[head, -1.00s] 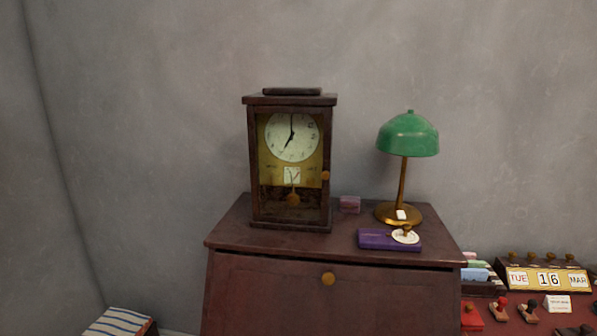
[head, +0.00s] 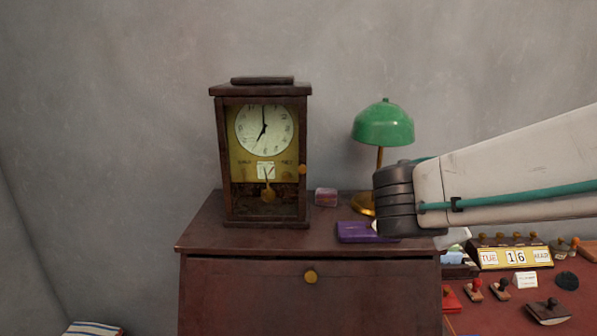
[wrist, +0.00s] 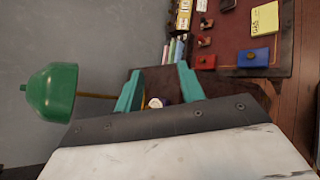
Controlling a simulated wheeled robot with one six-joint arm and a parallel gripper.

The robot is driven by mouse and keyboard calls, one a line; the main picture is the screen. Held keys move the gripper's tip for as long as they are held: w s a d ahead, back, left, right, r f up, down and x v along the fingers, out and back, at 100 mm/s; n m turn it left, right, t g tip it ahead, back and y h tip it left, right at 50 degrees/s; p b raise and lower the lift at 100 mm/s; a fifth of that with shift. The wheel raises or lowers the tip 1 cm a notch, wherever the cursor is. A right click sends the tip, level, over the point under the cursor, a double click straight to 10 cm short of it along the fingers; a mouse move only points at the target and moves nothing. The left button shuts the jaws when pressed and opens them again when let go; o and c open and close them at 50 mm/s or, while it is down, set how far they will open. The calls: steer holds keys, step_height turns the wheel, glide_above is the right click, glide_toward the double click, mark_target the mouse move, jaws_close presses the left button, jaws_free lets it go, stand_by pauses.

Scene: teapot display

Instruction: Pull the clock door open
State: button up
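The clock (head: 265,160) is a dark wooden case with a glazed front, standing upright on the dark red cabinet (head: 210,238). A round brass knob (head: 302,169) sits on the right side of its door, which looks closed. The white dial and the pendulum show through the glass. In the head view my arm reaches in from the right, well apart from the clock, and hides part of the lamp and purple box. In the wrist view my gripper (wrist: 158,90) has two teal fingers spread apart with nothing held between them. The clock is not in the wrist view.
The green lamp (head: 384,124) stands right of the clock, also in the wrist view (wrist: 52,92). A small pinkish block (head: 326,197) and a purple box (head: 355,232) lie on the cabinet top. A calendar (head: 515,257) and several stamps are at right. A grey wall is behind.

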steer(key=w+a+r+n+t+y, duration=0.25)
steer(key=w+a+n+t, duration=0.35)
steer(key=a+n, duration=0.45)
steer(key=n+t+y, duration=0.3)
steer(key=n+y, duration=0.4)
glide_toward(302, 170)
steer(key=w, duration=0.2)
steer(key=shift+h, duration=0.25)
steer(key=w, duration=0.7)
steer(key=shift+w+f, duration=0.1)
steer(key=shift+w, duration=0.05)
jaws_close()
